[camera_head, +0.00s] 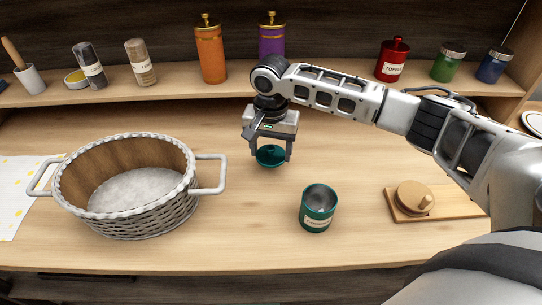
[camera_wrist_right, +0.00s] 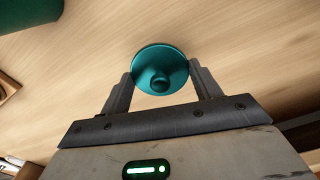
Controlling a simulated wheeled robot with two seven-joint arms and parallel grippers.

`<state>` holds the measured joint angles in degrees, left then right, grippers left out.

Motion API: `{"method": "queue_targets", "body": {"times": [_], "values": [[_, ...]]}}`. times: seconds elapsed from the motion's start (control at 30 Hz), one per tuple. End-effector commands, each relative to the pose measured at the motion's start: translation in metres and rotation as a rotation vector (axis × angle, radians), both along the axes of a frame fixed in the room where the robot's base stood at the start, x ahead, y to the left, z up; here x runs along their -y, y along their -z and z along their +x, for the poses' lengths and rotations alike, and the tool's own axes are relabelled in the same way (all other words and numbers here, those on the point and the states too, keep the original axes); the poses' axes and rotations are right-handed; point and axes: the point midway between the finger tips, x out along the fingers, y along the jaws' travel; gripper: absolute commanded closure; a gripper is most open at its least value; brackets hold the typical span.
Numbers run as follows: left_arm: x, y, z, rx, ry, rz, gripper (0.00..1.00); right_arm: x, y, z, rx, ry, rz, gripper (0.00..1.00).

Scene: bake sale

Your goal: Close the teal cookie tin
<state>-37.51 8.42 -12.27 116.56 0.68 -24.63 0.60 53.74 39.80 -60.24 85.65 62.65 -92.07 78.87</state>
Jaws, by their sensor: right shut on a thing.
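The teal cookie tin (camera_head: 318,210) stands upright and uncovered on the table, right of centre, with a pale label on its front. Part of it shows at the top left of the right wrist view (camera_wrist_right: 28,10). My right gripper (camera_head: 270,157) is shut on the round teal lid (camera_head: 270,153), up and left of the tin, apart from it. In the right wrist view the lid (camera_wrist_right: 160,66) sits between the two fingertips, its knob facing the camera. Whether the lid touches the table is hard to tell. My left gripper is not in view.
A white-handled wicker basket (camera_head: 135,215) stands at the left. A wooden board (camera_head: 455,205) with a round wooden lid (camera_head: 413,198) lies right of the tin. Several jars line the back shelf (camera_head: 170,85). The table between basket and tin is clear.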

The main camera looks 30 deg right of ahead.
Motion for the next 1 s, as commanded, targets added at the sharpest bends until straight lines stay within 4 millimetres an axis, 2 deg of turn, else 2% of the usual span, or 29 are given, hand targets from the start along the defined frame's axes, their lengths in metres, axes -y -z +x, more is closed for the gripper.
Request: {"method": "queue_targets", "body": {"times": [0.27,0.4,0.6,0.8,1.0], "values": [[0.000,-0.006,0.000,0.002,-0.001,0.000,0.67,-0.039,-0.064,-0.040,0.003,-0.008,0.002,0.58],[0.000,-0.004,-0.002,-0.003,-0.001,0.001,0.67,-0.064,-0.077,-0.066,0.001,-0.008,0.003,0.58],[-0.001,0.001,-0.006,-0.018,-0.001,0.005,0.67,-0.087,-0.092,-0.091,0.001,-0.004,0.002,0.58],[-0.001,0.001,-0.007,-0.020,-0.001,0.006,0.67,-0.096,-0.098,-0.101,-0.001,-0.002,0.001,0.58],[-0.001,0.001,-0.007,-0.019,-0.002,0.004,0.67,-0.097,-0.098,-0.102,-0.001,0.000,0.000,0.58]]}}
